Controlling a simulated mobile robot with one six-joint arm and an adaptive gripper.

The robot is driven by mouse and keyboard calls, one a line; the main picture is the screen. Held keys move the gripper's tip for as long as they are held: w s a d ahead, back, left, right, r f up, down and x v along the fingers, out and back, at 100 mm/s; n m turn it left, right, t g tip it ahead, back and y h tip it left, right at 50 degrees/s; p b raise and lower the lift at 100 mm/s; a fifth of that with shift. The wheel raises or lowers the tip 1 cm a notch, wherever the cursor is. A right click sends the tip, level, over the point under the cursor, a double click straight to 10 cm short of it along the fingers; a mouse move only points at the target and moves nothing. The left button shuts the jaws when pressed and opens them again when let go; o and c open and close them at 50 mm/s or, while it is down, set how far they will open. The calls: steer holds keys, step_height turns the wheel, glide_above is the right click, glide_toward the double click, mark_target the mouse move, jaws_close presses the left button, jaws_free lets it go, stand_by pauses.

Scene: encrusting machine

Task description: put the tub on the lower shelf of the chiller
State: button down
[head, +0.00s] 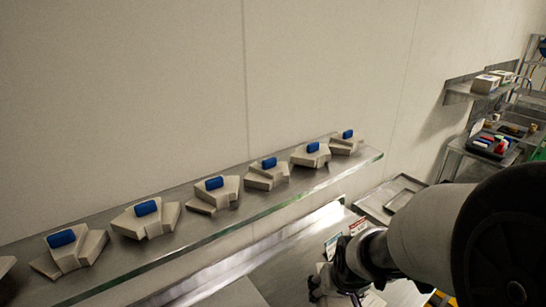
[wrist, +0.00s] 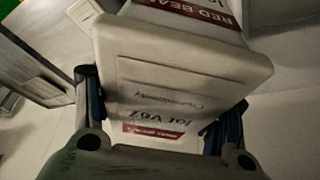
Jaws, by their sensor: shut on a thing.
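A white tub (wrist: 185,75) with a pale lid fills the middle of the wrist view. Its red-banded label shows part of the words "RED BEA", and the lid bears "lot V87". My gripper (wrist: 160,95) has a finger on each side of the tub and is shut on it. In the head view my gripper (head: 338,284) is low at the right, over a steel surface, partly hidden by my arm. I cannot make out the held tub clearly there. I cannot identify the chiller or its lower shelf in either view.
A long steel wall shelf (head: 225,222) holds several pale blocky pieces with blue tops. Small labelled packs (head: 358,226) stand close to my gripper. A steel tray (head: 391,197) lies beyond. At far right are a wall shelf with boxes (head: 486,83) and a bench with a dark tray (head: 492,146).

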step_height(320, 180, down, 14)
steer(key=b, duration=0.9)
steer(key=shift+r, duration=0.15)
stand_by(0.8)
steer(key=shift+w+a, duration=0.1)
steer(key=shift+w, duration=0.05)
